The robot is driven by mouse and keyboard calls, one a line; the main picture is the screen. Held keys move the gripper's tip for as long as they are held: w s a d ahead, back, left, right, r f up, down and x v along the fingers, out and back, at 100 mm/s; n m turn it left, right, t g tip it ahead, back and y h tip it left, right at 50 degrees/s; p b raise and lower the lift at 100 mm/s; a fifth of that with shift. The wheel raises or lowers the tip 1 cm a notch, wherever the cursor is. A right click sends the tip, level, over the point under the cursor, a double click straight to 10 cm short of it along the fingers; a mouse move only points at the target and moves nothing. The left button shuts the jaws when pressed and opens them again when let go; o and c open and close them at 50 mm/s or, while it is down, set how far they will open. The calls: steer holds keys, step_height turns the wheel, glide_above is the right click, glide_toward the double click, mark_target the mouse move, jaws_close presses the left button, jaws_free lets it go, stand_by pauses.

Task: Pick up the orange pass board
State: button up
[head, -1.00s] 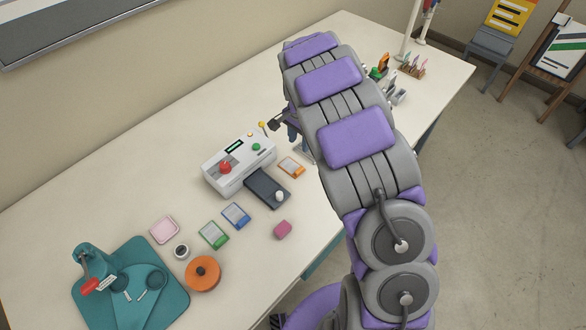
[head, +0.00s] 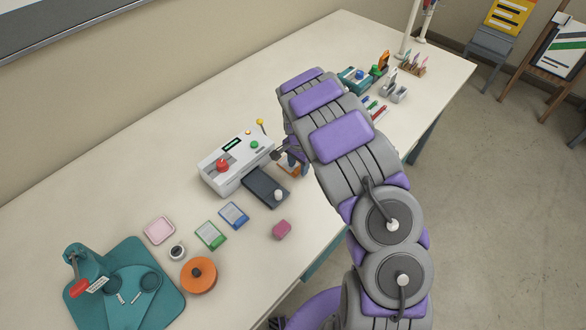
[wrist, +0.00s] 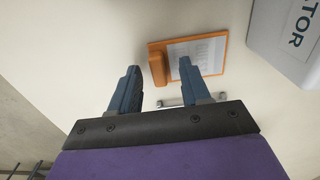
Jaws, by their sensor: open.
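The orange pass board (wrist: 213,40) lies flat on the table in the wrist view, with a pale printed sheet on it and a raised orange block (wrist: 158,68) along its left side. My gripper (wrist: 159,67) is open and empty, and its two blue-grey fingertips appear on either side of the raised block. The right fingertip overlaps the sheet in the picture; I cannot tell the height between them. In the head view the orange pass board (head: 286,172) shows only in part, mostly hidden behind my gripper (head: 290,164).
A white laminator (head: 234,165) stands close left of the board, with a dark tray (head: 263,187) in front. Blue (head: 233,215) and green (head: 210,235) cards, a magenta block (head: 281,230) and an orange roll (head: 199,281) lie nearer.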

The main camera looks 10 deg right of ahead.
steer(key=shift+f, duration=0.3)
steer(key=shift+r, duration=0.1)
jaws_close()
steer(key=shift+r, duration=0.1)
